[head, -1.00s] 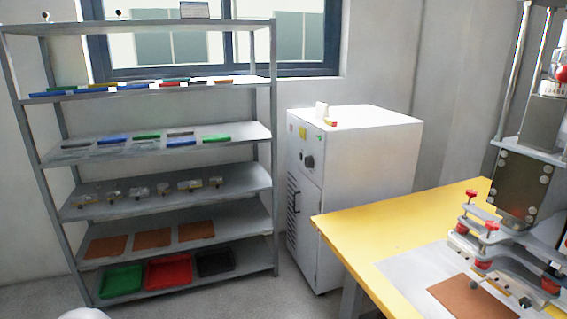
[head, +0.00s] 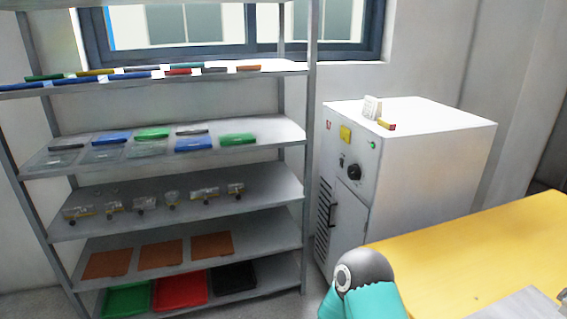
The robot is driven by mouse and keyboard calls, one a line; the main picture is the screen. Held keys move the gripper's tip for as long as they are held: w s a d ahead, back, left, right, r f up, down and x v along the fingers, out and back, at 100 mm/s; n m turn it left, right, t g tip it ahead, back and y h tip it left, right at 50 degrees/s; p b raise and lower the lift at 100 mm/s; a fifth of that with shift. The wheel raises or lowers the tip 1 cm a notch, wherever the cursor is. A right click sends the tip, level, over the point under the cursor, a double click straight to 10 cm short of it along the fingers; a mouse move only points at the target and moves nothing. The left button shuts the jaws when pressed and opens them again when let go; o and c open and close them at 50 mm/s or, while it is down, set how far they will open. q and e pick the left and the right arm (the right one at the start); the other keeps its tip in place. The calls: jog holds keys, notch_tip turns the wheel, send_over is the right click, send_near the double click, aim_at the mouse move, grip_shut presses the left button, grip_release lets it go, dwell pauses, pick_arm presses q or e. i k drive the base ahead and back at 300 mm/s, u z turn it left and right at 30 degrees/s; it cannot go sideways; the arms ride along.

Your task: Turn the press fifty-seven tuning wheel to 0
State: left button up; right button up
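A white cabinet (head: 425,185) stands between the shelf rack and the yellow table. Its front panel carries a dark round knob (head: 354,172), which may be the tuning wheel. A small dark switch, a yellow label and a green light sit near the knob. Any scale or number at the knob is too small to read, so its setting cannot be told. The press itself is outside the view. A grey and teal part of what looks like my arm shows at the bottom, in front of the table corner. Neither of my grippers is in view.
A grey shelf rack (head: 308,130) at the left holds coloured strips, sheets, small fittings, brown mats and several trays. The yellow table (head: 470,250) fills the lower right, close to the cabinet. A small white item (head: 372,107) and a red-yellow block (head: 387,125) lie on the cabinet.

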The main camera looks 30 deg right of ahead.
aim_at(353, 172)
jog(key=u, duration=0.05)
jog(key=i, duration=1.35)
jog(key=z, duration=0.75)
jog(key=i, duration=0.65)
jog(key=z, duration=0.35)
jog(key=k, duration=0.95)
jog(key=z, duration=0.15)
jog(key=i, duration=0.95)
jog(key=u, duration=0.05)
